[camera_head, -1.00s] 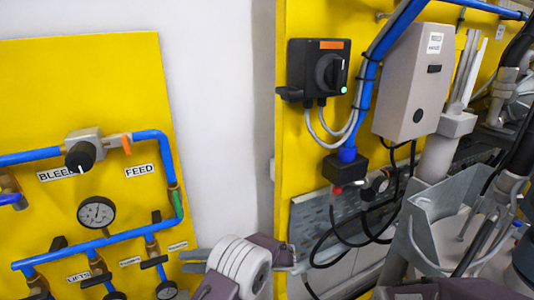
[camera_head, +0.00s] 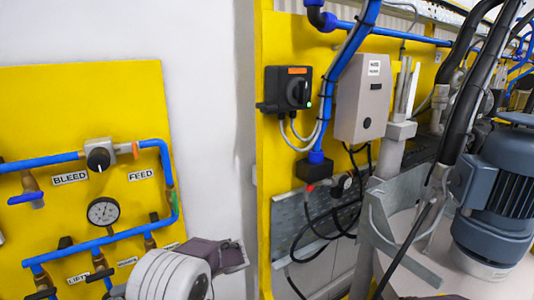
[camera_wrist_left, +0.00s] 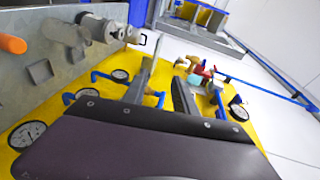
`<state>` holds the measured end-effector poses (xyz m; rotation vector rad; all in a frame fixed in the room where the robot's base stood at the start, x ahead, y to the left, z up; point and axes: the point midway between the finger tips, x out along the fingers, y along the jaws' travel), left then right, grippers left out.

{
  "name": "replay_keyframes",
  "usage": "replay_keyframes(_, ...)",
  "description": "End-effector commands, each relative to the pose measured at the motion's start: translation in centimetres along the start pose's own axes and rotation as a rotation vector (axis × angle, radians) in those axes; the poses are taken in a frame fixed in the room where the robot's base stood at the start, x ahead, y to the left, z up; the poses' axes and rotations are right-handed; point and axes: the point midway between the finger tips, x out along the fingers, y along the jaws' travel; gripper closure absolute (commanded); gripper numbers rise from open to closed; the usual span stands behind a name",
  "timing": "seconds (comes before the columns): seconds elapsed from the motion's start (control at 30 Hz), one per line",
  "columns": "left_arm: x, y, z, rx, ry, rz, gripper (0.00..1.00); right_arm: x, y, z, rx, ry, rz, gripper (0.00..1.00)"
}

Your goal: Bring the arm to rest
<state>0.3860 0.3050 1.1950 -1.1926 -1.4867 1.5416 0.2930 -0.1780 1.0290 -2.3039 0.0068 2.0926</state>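My left arm, with its white-grey wrist, comes in at the bottom of the head view. Its dark purple-grey gripper (camera_head: 230,256) points right, in front of the white wall gap between the yellow panels. In the left wrist view the two dark fingers of this gripper (camera_wrist_left: 165,78) stand apart with nothing held between them. A yellow panel with gauges lies beyond the fingers. My right gripper is not in view.
The left yellow panel (camera_head: 70,110) carries blue pipes, a black bleed knob (camera_head: 98,157) and a gauge (camera_head: 103,211). The right panel holds a black rotary switch (camera_head: 290,90) and grey box (camera_head: 362,110). A blue-grey motor (camera_head: 500,185) stands at right.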

Motion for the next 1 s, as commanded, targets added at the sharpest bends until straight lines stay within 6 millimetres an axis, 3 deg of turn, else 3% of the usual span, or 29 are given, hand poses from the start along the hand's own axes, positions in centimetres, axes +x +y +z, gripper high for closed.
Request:
replay_keyframes(0.13, 3.2, 0.2, 3.5, 0.061, -0.094, 0.194, 0.66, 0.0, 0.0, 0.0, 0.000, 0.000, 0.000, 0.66)
replay_keyframes(0.27, 4.9, 3.7, 9.0, 0.175, -0.164, 0.521, 0.66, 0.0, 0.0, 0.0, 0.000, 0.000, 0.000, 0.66)
replay_keyframes(0.33, 3.9, 7.3, 13.0, 0.240, -0.168, 0.789, 0.66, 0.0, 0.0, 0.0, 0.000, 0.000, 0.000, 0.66)
replay_keyframes(0.4, 1.5, 10.8, 15.9, 0.271, -0.125, 1.046, 0.66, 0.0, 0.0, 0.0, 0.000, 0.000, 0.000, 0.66)
replay_keyframes(0.47, -0.8, 13.2, 17.2, 0.276, -0.063, 1.213, 0.66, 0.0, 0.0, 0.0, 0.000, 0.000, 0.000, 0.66)
replay_keyframes(0.57, -3.6, 15.9, 17.5, 0.272, 0.048, 1.375, 0.66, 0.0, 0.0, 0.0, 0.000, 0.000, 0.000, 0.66)
replay_keyframes(0.7, -5.8, 16.8, 14.7, 0.248, 0.230, 1.452, 0.66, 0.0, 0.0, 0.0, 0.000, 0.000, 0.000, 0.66)
replay_keyframes(1.0, -5.8, 16.8, 14.4, 0.276, 0.268, 1.448, 0.66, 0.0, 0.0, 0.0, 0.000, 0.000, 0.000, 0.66)
